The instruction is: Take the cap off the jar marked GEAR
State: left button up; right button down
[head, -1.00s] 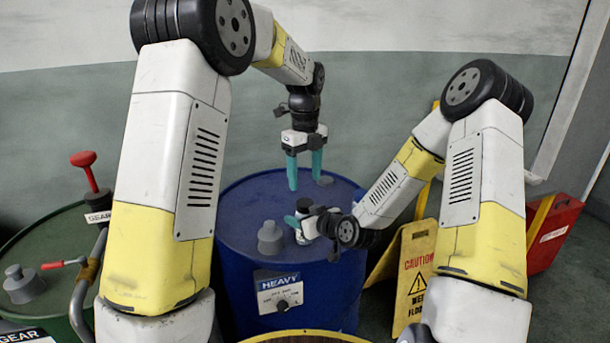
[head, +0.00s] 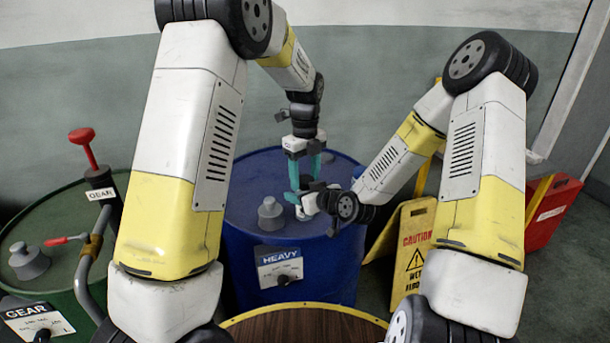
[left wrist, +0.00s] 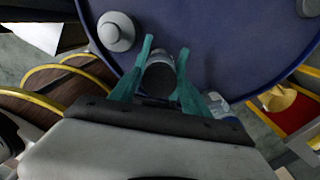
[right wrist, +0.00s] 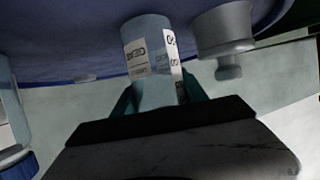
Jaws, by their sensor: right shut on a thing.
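The jar (right wrist: 150,50) has a pale label with dark lettering, too small to read surely, in the right wrist view. My right gripper (right wrist: 158,100) is shut on it, with a teal finger on each side. In the head view the right gripper (head: 312,198) is over the blue drum, and the jar is mostly hidden. In the left wrist view a dark round cap (left wrist: 158,79) lies between the teal fingers of my open left gripper (left wrist: 164,62). I cannot tell whether the fingers touch it. In the head view the left gripper (head: 305,170) points down at the right gripper.
The blue drum (head: 240,205) marked HEAVY has a grey fitting (head: 271,213) beside the grippers. A green drum (head: 45,225) with GEAR signs stands at the left. A yellow caution sign (head: 410,250) and red box (head: 552,225) stand at the right. Another jar (right wrist: 12,110) shows at the right wrist view's edge.

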pick_arm(q)
grip_shut()
jog(key=n, duration=0.5)
jog(key=shift+n, duration=0.4)
jog(key=n, duration=0.4)
jog(key=shift+o, duration=1.2)
grip_release()
jog(key=shift+o, duration=0.7)
jog(key=shift+s, duration=0.1)
